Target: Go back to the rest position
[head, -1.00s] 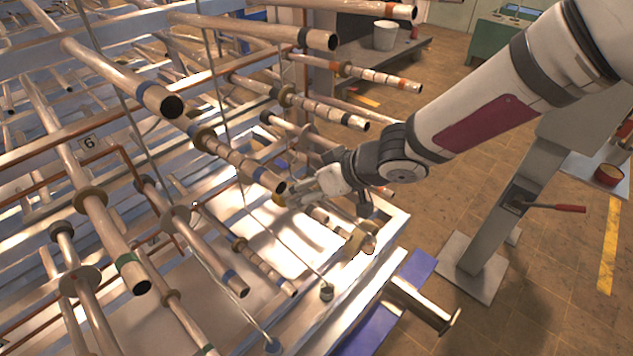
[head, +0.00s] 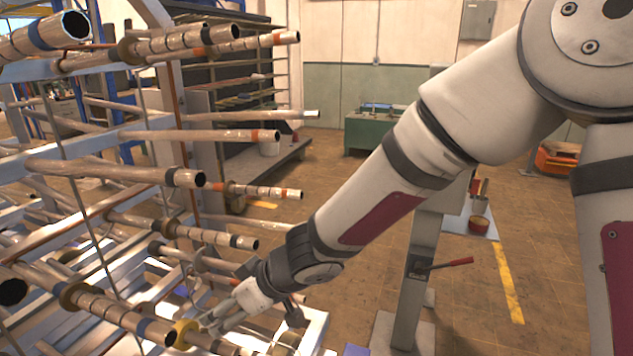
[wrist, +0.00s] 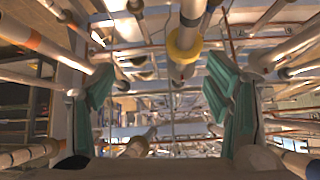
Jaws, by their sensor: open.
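My gripper (head: 212,322) is at the lower middle of the head view, at the end of my arm, among the tube ends of the rack (head: 150,136). In the wrist view my gripper (wrist: 160,95) has its two green-padded fingers wide apart, with nothing held between them. A tube with a yellow collar (wrist: 184,46) shows in the gap, above the middle; I cannot tell how far off it is. In the head view a yellow collar (head: 183,334) sits on a tube close beside the fingertips. The fingertips are small and partly merged with the tubes there.
Tubes stick out from the rack all around my gripper, above, below and to its left. A grey stand with a red lever (head: 445,265) rises right of my forearm. A green bench (head: 368,132) stands at the back. The brown tiled floor (head: 480,310) at right is mostly open.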

